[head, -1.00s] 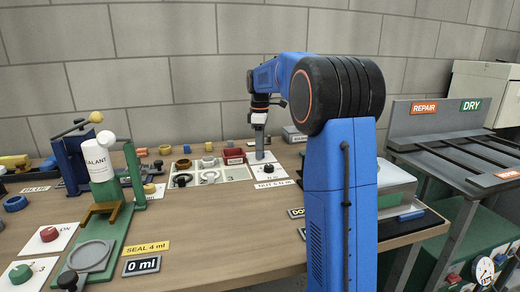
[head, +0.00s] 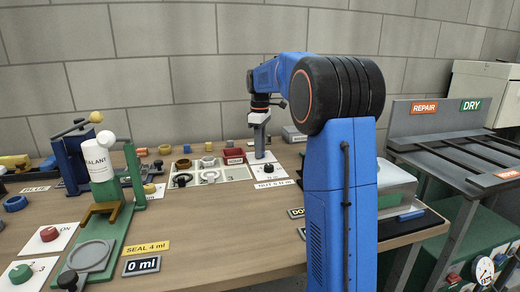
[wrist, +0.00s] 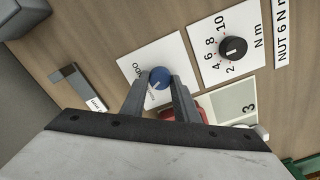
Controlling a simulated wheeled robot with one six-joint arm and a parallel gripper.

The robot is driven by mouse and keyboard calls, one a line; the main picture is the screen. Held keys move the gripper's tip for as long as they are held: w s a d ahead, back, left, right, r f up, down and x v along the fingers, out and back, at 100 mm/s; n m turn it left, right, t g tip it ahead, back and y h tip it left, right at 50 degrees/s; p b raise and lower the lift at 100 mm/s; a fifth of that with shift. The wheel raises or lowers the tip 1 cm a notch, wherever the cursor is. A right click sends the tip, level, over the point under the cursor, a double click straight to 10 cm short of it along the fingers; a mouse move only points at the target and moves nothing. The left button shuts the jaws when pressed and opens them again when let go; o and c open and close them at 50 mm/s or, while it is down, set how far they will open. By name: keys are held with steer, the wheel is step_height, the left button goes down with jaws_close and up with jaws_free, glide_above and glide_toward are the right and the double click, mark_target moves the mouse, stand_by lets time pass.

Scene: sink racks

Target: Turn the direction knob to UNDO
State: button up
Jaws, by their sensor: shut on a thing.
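The direction knob (wrist: 158,77) is small, round and blue, on a white card (wrist: 180,53) with partly covered lettering that seems to include UNDO. My gripper (wrist: 158,88) is shut on this knob, one finger on each side, in the wrist view. Which way the knob points is too small to tell. In the head view my gripper (head: 260,155) points down at the back of the table, and its fingers hide the blue knob.
A black torque dial (wrist: 233,48) marked 2 to 10 N m sits beside the card. A red bin (head: 233,156) and a pale numbered tray (head: 222,179) are close by. A grey block (head: 294,134) stands behind to the right.

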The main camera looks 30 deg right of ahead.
steer(key=m, duration=0.6)
steer(key=shift+m, duration=0.3)
steer(key=m, duration=0.5)
stand_by(0.4)
steer(key=o, duration=1.1)
steer(key=shift+c, duration=0.2)
step_height(320, 180, up, 17)
steer(key=shift+r, duration=0.2)
